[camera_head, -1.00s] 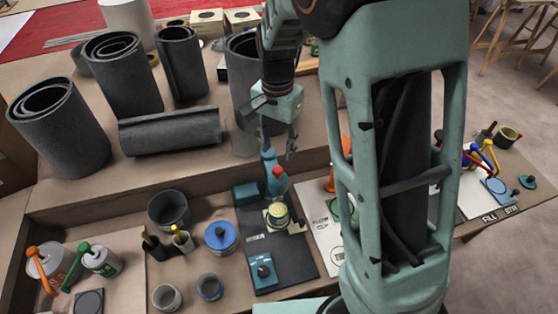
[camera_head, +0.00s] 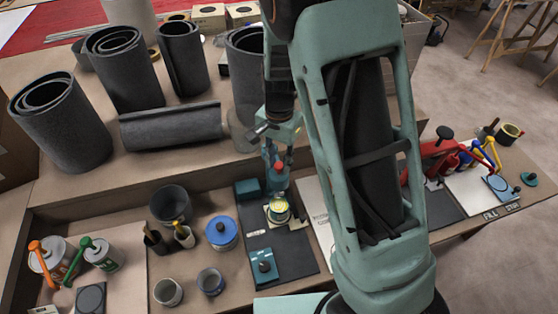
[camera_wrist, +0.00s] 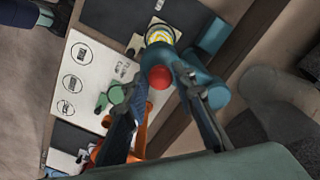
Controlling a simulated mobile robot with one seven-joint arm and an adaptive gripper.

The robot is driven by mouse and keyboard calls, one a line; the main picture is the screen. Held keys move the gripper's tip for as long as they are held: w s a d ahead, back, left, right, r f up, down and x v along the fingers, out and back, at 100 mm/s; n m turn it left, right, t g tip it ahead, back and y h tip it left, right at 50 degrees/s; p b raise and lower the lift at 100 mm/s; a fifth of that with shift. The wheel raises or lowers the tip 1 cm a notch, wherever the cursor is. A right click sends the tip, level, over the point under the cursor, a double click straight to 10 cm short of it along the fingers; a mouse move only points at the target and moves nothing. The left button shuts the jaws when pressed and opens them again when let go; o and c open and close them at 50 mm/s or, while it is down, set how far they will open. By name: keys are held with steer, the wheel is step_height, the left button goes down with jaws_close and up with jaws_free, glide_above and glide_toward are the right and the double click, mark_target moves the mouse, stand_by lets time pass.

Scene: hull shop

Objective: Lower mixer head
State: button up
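The mixer is a blue-teal stand with a red knob (camera_head: 278,168) on its head, on a dark mat at the middle of the bench. The head appears raised above a cup with a yellow-marked top (camera_head: 279,211). In the wrist view the red knob (camera_wrist: 160,77) and the blue-teal mixer head (camera_wrist: 188,66) lie near and between my fingertips. My gripper (camera_head: 279,150) is just above the knob, with its fingers spread in the wrist view (camera_wrist: 160,92) and nothing held. I cannot tell whether a finger touches the head.
A blue-lidded can (camera_head: 221,232), a dark pot (camera_head: 170,206) and small cups stand left of the mat. A teal block with a dark knob (camera_head: 263,268) sits at its front. Dark rolls (camera_head: 172,127) stand and lie behind. A red tool (camera_head: 436,150) is at right.

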mark_target(279, 185)
jaws_close()
step_height(279, 185, down, 11)
steer(key=b, duration=0.7)
steer(key=shift+s, duration=0.15)
steer(key=shift+o, duration=1.6)
jaws_free()
steer(key=shift+o, duration=1)
